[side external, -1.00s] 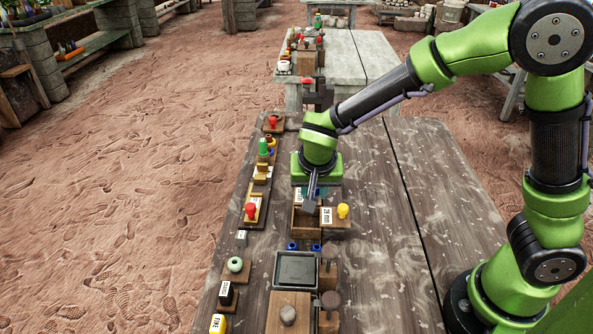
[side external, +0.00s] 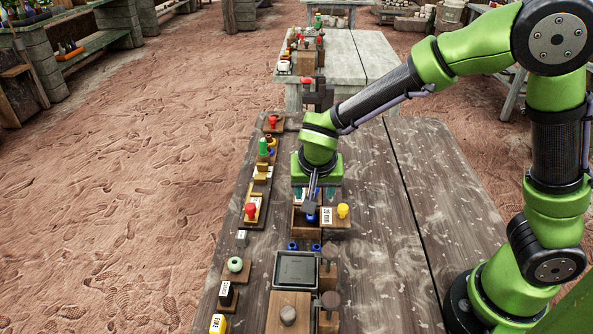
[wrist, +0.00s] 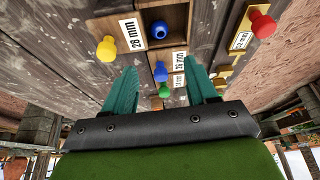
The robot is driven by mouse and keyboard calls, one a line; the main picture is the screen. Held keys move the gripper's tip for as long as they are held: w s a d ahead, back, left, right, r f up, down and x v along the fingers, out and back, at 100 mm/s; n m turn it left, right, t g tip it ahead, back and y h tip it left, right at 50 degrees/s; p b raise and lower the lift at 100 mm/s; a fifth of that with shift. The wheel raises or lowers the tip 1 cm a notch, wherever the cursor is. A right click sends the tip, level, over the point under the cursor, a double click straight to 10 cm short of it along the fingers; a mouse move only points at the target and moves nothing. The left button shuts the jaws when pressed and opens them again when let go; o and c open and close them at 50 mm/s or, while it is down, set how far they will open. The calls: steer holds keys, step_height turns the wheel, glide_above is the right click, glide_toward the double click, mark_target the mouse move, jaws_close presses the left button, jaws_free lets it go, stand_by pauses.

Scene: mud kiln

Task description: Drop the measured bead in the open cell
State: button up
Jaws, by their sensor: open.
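A blue bead (side external: 311,217) sits in the open cell of a wooden box (side external: 300,228), beside a "28 mm" label and a yellow knob (side external: 343,211). My gripper (side external: 313,199) is above the box. Its teal fingers stand wide apart with nothing between them, and it also shows open in the wrist view (wrist: 161,72), apart from the bead.
A row of wooden fixtures with a red knob (side external: 251,211) stands to the left. Two blue rings (side external: 292,246) and a grey tray (side external: 296,270) lie nearer the camera. The table right of the box is clear.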

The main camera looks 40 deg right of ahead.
steer(key=v, duration=1.6)
steer(key=shift+s, duration=0.1)
steer(key=s+d+n+t+y, duration=0.4)
steer(key=s+d+y, duration=0.1)
steer(key=s+d, duration=0.4)
steer(key=shift+s+d+r, duration=0.2)
steer(key=shift+s, duration=0.7)
steer(key=shift+c, duration=0.3)
